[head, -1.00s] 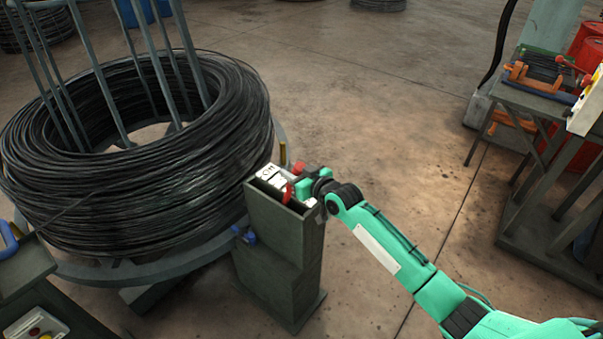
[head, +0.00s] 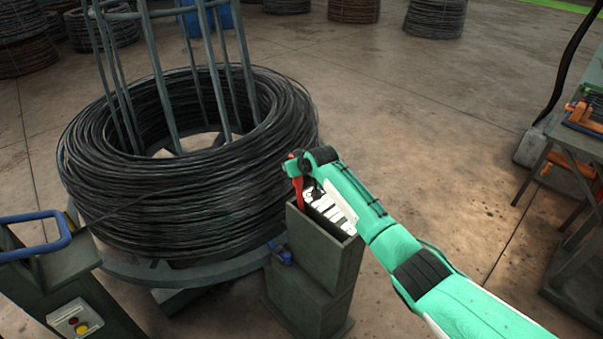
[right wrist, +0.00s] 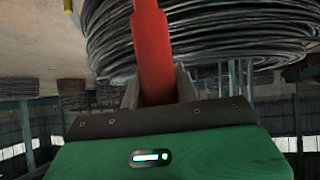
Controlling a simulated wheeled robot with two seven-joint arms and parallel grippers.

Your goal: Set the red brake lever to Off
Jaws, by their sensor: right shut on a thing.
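The red brake lever (head: 297,168) stands at the far-left end of the top of a dark grey pedestal (head: 318,255). A white lettered label plate (head: 332,212) lies along the pedestal's top, partly hidden by my arm. My right gripper (head: 300,176) is at the lever, at the plate's far-left end. In the right wrist view the lever's red shaft (right wrist: 152,50) runs between the fingers of my right gripper (right wrist: 158,85), which are shut on it. The lettering is too small to read here. My left gripper is not in view.
A large coil of black wire (head: 180,185) on a round stand is just left of the pedestal. A control post with buttons (head: 75,320) and a blue handle (head: 35,235) are at the lower left. A workbench (head: 575,160) is at the right. Open floor lies between.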

